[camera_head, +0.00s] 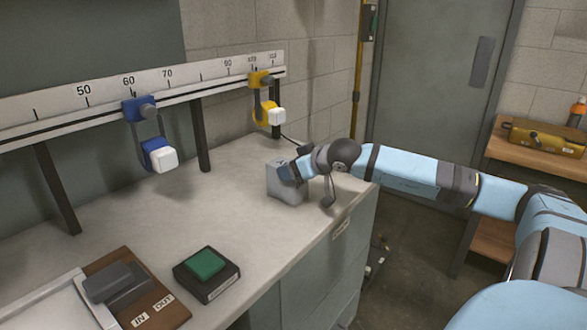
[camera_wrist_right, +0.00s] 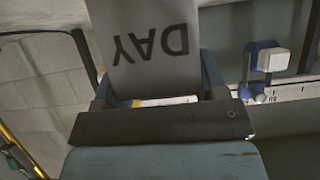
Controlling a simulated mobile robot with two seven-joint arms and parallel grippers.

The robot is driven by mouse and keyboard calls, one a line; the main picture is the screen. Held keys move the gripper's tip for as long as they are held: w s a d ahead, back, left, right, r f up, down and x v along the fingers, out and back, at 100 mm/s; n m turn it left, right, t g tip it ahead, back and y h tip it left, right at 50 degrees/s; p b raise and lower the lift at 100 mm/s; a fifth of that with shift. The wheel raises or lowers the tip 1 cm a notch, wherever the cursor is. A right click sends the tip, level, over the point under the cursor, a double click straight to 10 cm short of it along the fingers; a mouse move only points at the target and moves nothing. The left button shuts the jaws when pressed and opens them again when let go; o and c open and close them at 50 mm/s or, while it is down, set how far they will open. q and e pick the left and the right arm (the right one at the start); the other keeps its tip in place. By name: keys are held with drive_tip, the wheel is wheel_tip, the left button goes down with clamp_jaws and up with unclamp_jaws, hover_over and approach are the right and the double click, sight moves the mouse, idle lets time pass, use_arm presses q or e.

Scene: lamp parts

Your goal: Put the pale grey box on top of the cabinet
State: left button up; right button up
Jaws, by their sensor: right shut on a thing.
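The pale grey box (camera_head: 286,187) is upright at the right end of the cabinet's light top (camera_head: 225,210), near its front edge. In the head view I cannot tell whether its underside touches the top. My right gripper (camera_head: 292,172) is shut on the box from the right side. In the right wrist view the box (camera_wrist_right: 155,65) sits between the fingers, with the upside-down word DAY on its face. My left gripper is not in view.
A numbered rail (camera_head: 180,82) runs along the back, with a blue clamp (camera_head: 140,108) and a yellow clamp (camera_head: 261,79). A green button box (camera_head: 206,272) and a brown IN/OUT switch board (camera_head: 135,290) stand at the front left. The middle of the top is clear.

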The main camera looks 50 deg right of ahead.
drive_tip(key=o, duration=1)
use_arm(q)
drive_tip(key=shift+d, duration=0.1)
use_arm(e)
drive_tip(key=shift+r, duration=0.15)
drive_tip(key=shift+s, duration=0.1)
drive_tip(key=shift+p+v, duration=0.4)
drive_tip(key=shift+v, duration=0.45)
use_arm(q)
drive_tip(key=p, duration=0.2)
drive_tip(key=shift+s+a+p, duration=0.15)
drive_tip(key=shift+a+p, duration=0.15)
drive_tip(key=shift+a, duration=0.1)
use_arm(e)
drive_tip(key=v, duration=1)
